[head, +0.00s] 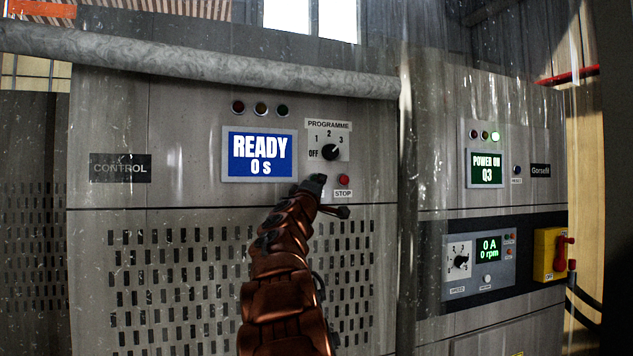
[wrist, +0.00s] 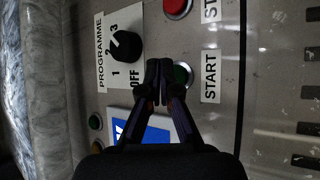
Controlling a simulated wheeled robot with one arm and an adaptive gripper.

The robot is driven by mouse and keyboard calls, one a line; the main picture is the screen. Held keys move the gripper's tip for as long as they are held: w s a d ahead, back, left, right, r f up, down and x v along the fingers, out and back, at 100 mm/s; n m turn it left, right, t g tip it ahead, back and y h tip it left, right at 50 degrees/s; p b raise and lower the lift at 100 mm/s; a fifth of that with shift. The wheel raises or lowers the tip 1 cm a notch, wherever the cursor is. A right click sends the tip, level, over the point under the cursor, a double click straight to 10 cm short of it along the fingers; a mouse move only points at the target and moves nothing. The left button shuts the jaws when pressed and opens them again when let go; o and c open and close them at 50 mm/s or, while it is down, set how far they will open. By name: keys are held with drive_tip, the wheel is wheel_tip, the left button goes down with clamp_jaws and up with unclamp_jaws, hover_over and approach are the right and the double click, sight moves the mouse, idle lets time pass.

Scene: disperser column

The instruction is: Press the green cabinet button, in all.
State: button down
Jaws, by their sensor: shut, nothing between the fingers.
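The green button (wrist: 182,75) sits on the grey control cabinet (head: 110,125), beside a START label (wrist: 210,76) in the wrist view. In the head view it is hidden behind my gripper (head: 318,183). My gripper also shows in the wrist view (wrist: 159,68), with its fingers shut and nothing between them. The fingertips lie over the panel just left of the green button and partly overlap it in that view. I cannot tell whether they touch the button or panel. The blue display (head: 260,155) reads READY 0 s.
A red STOP button (head: 344,180) is close right of my gripper. The programme knob (head: 330,152) is just above it. A thick grey pipe (head: 200,65) crosses the cabinet above. A second cabinet (head: 530,205) with a yellow switch box (head: 546,255) stands right, behind a transparent sheet.

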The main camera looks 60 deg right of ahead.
drive_tip(key=shift+w+d, duration=0.2)
drive_tip(key=shift+w, duration=0.2)
drive_tip(key=shift+w+d, duration=0.3)
drive_tip(key=shift+w, duration=0.1)
idle(1.1)
idle(0.4)
drive_tip(key=shift+s+a+b, duration=0.5)
drive_tip(key=shift+s+b, duration=0.25)
